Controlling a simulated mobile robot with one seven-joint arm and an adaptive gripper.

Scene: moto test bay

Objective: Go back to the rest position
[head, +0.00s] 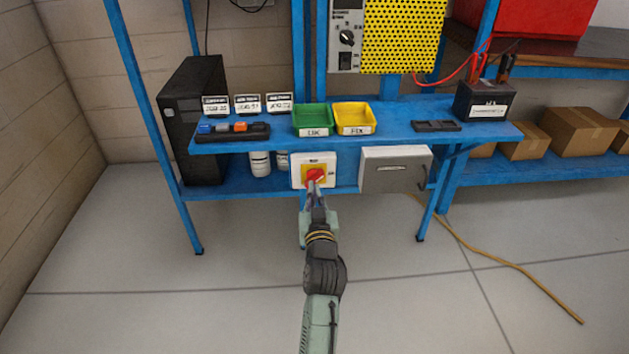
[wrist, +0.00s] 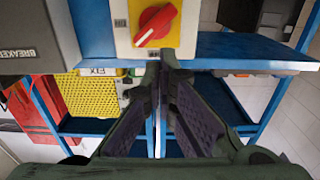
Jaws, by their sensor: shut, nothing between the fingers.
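My gripper (head: 315,190) is shut and empty, with its fingertips just in front of the red rotary switch (head: 314,175) on the front of the blue bench. In the wrist view the fingertips of my gripper (wrist: 168,58) meet just below the red switch knob (wrist: 156,25). I cannot tell whether they touch it. The knob sits on a yellow plate (wrist: 136,12) and its handle lies at a slant. My arm reaches forward from the bottom of the head view.
The blue bench (head: 375,125) carries a green bin (head: 312,118), a yellow bin (head: 354,118) and a black battery (head: 484,100). A grey breaker box (head: 395,170) hangs right of the switch. A yellow cable (head: 500,262) lies on the otherwise open floor.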

